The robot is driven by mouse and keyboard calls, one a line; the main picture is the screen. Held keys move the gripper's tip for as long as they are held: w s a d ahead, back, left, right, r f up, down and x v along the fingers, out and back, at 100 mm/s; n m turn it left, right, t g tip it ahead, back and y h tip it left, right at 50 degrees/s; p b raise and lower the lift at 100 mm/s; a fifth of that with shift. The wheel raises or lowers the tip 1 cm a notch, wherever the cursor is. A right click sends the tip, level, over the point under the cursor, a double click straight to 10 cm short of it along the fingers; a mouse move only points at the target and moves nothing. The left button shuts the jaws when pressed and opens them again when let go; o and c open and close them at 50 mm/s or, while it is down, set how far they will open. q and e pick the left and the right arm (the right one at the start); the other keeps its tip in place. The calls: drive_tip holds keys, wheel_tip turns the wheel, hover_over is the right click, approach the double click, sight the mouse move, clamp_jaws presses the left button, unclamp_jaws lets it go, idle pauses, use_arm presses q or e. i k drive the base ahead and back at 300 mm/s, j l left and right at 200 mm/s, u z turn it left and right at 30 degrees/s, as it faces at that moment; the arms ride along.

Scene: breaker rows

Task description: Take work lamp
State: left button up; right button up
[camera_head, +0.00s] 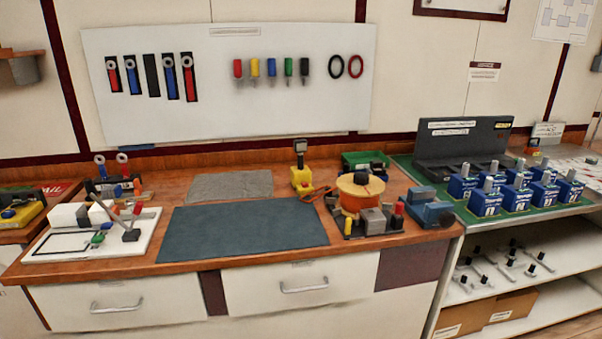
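What looks like the work lamp (302,180) stands upright near the back of the wooden workbench (150,268). It has a yellow base, a thin dark stem and a small dark head at the top. An orange cord seems to run from its base to the right, towards an orange reel (360,190). Neither of my grippers shows in the head view.
A dark mat (245,228) lies bare at the bench's middle, with a grey cloth or pad (230,186) behind it. A white board (50,249) with tools lies left. Blue boxes (485,203) stand on the green-topped right shelf. Two drawers are shut.

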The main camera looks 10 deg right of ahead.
sight(301, 172)
drive_tip(key=i+l+u, duration=0.2)
drive_tip(key=i, duration=0.25)
drive_tip(key=i+l+u, duration=0.15)
drive_tip(key=i+l, duration=0.15)
drive_tip(key=i, duration=0.2)
